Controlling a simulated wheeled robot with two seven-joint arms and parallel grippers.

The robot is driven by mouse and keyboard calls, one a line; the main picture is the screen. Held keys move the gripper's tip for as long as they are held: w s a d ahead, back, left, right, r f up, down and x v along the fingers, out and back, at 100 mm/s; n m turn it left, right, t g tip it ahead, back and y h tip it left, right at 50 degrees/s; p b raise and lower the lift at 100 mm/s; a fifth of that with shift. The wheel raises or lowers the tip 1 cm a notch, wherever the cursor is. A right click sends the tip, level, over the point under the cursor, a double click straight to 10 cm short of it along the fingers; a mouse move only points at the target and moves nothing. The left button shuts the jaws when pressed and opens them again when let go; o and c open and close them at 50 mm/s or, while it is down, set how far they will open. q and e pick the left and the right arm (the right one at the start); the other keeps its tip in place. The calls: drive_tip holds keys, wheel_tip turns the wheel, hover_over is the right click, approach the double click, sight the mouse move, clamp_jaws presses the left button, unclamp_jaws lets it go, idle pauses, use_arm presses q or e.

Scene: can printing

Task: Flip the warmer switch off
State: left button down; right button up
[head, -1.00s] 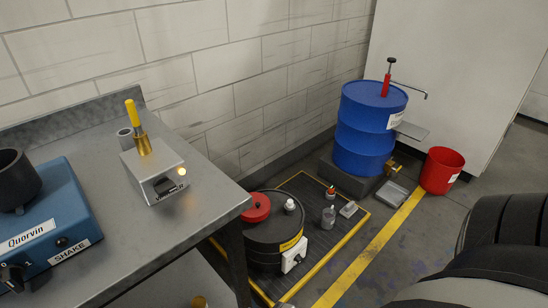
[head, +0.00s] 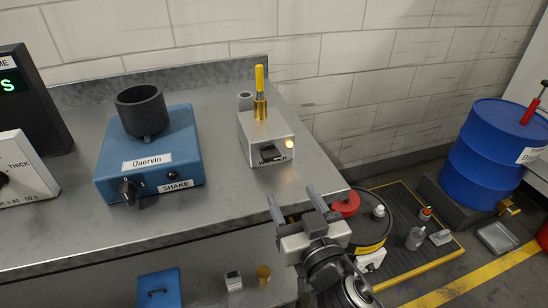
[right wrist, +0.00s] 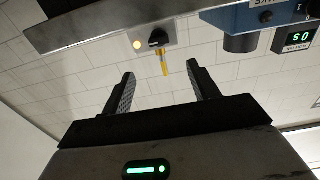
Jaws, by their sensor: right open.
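The warmer (head: 266,138) is a small pale metal box near the right end of the steel bench. Its front has a black rocker switch (head: 271,153) and a glowing yellow lamp (head: 290,144). A brass piece with a yellow handle (head: 260,80) stands upright on it. In the right wrist view, which is upside down, the switch (right wrist: 158,38) and lit lamp (right wrist: 137,44) show beyond the fingers. My right gripper (head: 296,200) is open and empty, in front of and below the warmer, apart from it. My left gripper is not in view.
A blue Quorvin shaker (head: 150,160) with a black cup stands left of the warmer. A grey cylinder (head: 245,101) stands behind the warmer. The bench front edge (head: 200,226) lies near my right gripper. A black drum (head: 368,222) and blue drum (head: 490,155) stand right of the bench.

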sight(273, 158)
drive_tip(key=p+x, duration=0.1)
drive_tip(key=x, duration=1.2)
drive_tip(key=shift+f, duration=0.1)
